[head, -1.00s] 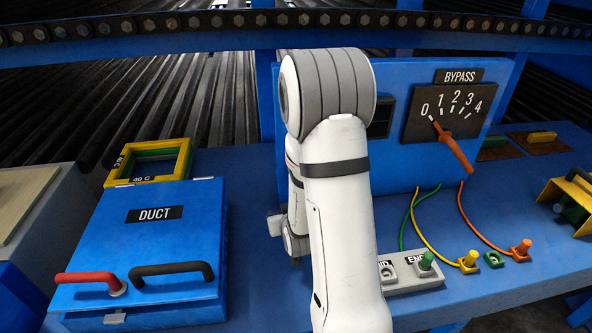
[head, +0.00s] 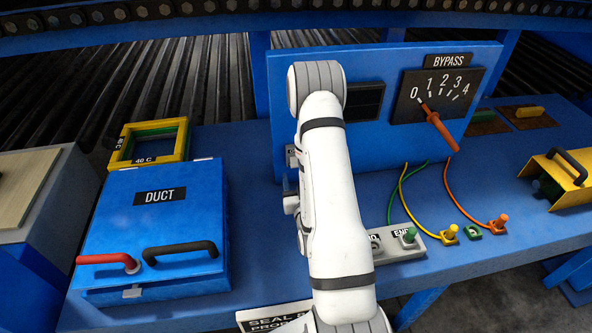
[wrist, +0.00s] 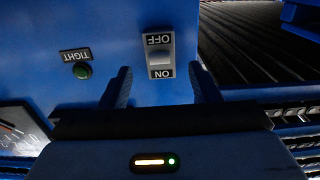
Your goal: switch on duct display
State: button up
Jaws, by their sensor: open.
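A small grey switch (wrist: 160,57) with OFF and ON labels shows upside down in the wrist view, on a blue panel face. I cannot tell which way its rocker is set. My gripper (wrist: 163,85) is open and empty, its two dark fingers either side of the switch in the picture, ON label between them. No contact shows. In the head view a dark, blank screen (head: 365,101) sits on the upright blue panel (head: 300,65), partly behind my arm. My gripper is hidden there. The DUCT label (head: 160,196) is on a closed blue box (head: 165,225).
A green TIGHT button (wrist: 82,71) is beside the switch. Cables, plugs and a grey block (head: 400,240) stand right of my arm. A yellow frame (head: 150,143) lies behind the box.

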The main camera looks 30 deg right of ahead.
jog(key=b, duration=0.2)
jog(key=w+b, duration=0.1)
jog(key=b, duration=0.3)
jog(key=shift+w+d+f+b, duration=0.25)
jog(key=shift+w+f+b, duration=0.1)
jog(key=b, duration=0.3)
jog(key=shift+w, duration=0.1)
jog(key=shift+w+d+r+b, duration=0.2)
jog(key=shift+w+b, duration=0.3)
jog(key=shift+w, duration=0.15)
jog(key=shift+w+d+r+b, duration=0.2)
jog(key=shift+w+b, duration=0.25)
jog(key=shift+w, duration=0.15)
jog(key=shift+f, duration=0.1)
